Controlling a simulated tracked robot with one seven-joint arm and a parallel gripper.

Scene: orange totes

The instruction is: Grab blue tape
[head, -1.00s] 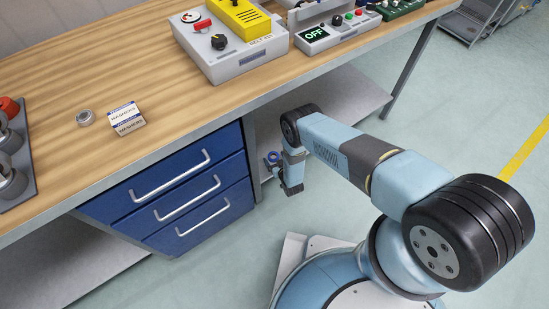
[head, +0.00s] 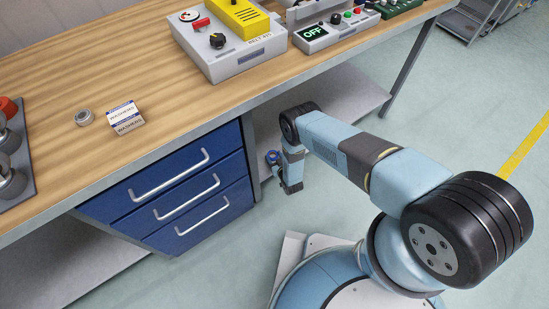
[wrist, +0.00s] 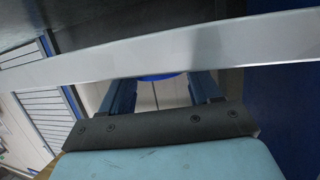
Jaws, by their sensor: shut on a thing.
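The blue tape (wrist: 158,77) shows as a blue curved edge between my fingers in the wrist view. Most of it is hidden behind a pale metal bar. In the head view a small round blue shape, the tape (head: 273,156), sits at the end of my arm. My gripper (head: 276,160) is shut on it, low in front of the bench and just right of the blue drawers. In the wrist view the two blue fingers of my gripper (wrist: 160,88) stand on either side of the tape; their tips are hidden.
The pale metal bar (wrist: 150,52) crosses close in front of the wrist camera. Blue drawers (head: 170,185) hang below. Open floor (head: 450,120) lies right.

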